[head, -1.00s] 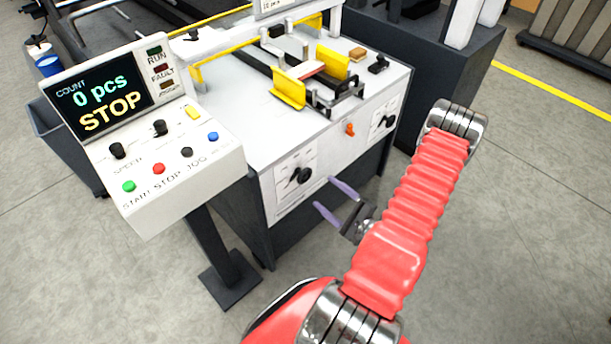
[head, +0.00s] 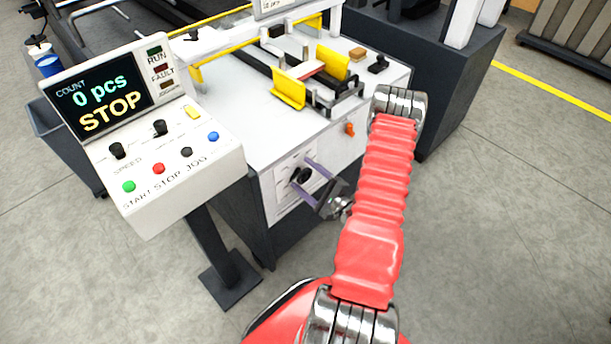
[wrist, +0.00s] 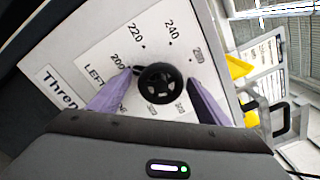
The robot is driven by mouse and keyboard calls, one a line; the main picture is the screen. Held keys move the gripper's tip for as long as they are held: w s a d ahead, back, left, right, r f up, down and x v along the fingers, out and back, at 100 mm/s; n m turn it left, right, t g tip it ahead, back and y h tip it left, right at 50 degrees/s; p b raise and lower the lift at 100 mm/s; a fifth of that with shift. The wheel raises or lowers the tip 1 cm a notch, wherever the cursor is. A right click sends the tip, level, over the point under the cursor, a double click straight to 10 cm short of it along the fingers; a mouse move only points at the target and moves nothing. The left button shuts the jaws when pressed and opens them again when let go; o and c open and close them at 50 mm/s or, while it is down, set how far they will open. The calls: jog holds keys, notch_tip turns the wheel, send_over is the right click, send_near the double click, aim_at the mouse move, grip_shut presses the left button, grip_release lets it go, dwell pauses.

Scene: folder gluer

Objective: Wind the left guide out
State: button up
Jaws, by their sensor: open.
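The left guide's black knob (head: 302,176) is on the white front panel of the machine. In the wrist view the knob (wrist: 161,84) sits on a dial plate (wrist: 112,45) that reads LEFT, with numbers around it; its small pointer is toward 200. My gripper (head: 297,179) is open, its two purple fingers on either side of the knob. In the wrist view my gripper (wrist: 161,78) straddles the knob, and I cannot tell whether either finger touches it. A yellow guide plate (head: 288,90) stands on the machine top.
The control console (head: 150,130) at left shows 0 pcs and STOP. An orange knob (head: 350,129) is on the same front panel, right of the dial. A second yellow plate (head: 333,63) stands behind the first. My arm covers the panel's right part.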

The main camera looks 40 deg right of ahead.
jog(key=shift+w, duration=0.15)
jog(key=c, duration=1.1)
